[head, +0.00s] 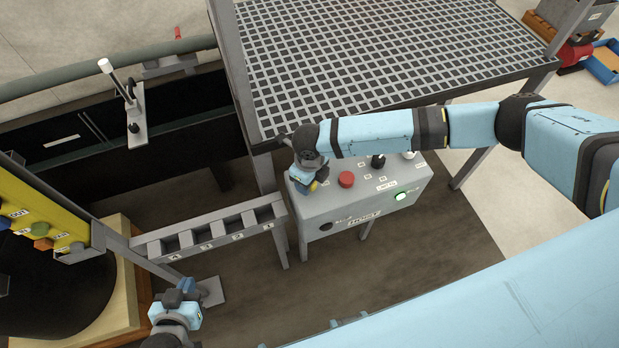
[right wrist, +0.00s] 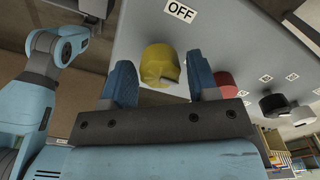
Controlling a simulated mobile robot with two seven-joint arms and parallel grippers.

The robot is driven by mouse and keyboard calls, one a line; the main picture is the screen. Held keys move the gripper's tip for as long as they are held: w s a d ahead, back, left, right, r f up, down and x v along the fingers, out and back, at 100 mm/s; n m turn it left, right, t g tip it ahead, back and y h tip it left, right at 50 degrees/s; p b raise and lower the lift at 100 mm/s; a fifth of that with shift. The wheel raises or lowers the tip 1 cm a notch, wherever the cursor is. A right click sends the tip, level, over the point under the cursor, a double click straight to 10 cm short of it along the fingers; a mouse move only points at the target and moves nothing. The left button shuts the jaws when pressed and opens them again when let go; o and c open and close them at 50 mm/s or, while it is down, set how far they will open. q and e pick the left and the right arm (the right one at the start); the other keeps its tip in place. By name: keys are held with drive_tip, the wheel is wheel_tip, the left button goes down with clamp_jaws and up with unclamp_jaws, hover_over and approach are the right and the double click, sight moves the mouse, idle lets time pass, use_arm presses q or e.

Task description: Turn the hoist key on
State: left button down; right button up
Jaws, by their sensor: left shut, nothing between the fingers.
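The grey hoist box (head: 350,212) stands under the grating's front edge, with HOIST written on its front. The yellow knob (right wrist: 160,66), which appears to be the hoist key, sits on its top face near an OFF label (right wrist: 180,11). My right gripper (right wrist: 162,80) is open, with one blue finger on each side of the yellow knob; contact cannot be made out. In the head view my right gripper (head: 308,180) is over the box's left end and partly covers the knob (head: 314,186). My left gripper (head: 178,292) is shut and empty, low at the left.
A slotted grey rack (head: 212,228) is left of the box; the grating table (head: 360,60) rises behind.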

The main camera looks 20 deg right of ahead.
drive_tip(key=shift+o, duration=0.6)
wheel_tip(320, 180, up, 14)
drive_tip(key=b, duration=0.1)
drive_tip(key=shift+f, duration=0.1)
idle(0.3)
